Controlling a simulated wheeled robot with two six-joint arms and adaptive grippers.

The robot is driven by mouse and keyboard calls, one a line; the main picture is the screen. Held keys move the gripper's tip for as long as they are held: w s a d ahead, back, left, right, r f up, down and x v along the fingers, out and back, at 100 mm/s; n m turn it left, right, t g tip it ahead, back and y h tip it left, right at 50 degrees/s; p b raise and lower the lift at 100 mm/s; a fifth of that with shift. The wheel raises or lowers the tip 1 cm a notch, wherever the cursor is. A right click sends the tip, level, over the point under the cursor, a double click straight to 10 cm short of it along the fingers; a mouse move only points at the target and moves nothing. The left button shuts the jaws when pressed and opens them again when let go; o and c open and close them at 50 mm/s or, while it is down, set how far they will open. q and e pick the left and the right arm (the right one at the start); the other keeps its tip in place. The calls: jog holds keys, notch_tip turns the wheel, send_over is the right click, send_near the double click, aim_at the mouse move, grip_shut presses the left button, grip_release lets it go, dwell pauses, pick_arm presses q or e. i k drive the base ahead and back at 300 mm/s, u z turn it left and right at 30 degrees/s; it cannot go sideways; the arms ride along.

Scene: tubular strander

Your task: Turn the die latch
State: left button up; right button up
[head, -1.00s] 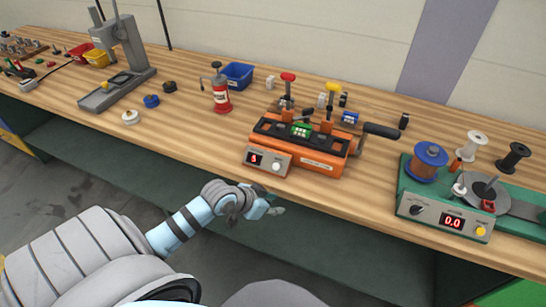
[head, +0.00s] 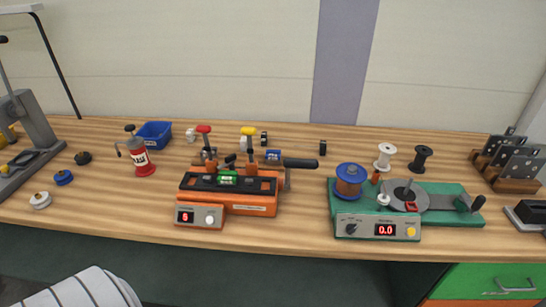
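An orange machine (head: 250,203) with a black top deck stands on the wooden bench, left of centre. It carries a red-knobbed lever (head: 205,142) and a yellow-knobbed lever (head: 249,144), both standing roughly upright. A small green block (head: 228,178) sits in the middle of its deck. A black handle (head: 300,163) sticks out at its right. Its front box (head: 199,216) has a lit red digit and a white knob. I cannot tell which part is the die latch. Neither gripper is in view; only a pale part of my arm shows at the lower left.
A green winding unit (head: 400,222) with a blue-flanged spool (head: 348,181) stands to the right, reading 0.0. A red oil can (head: 140,160) and blue bin (head: 155,134) stand to the left. A plate rack (head: 508,165) is at far right. Bare wood lies between the two machines.

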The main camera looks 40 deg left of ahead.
aim_at(230, 159)
jog(key=u, duration=0.8)
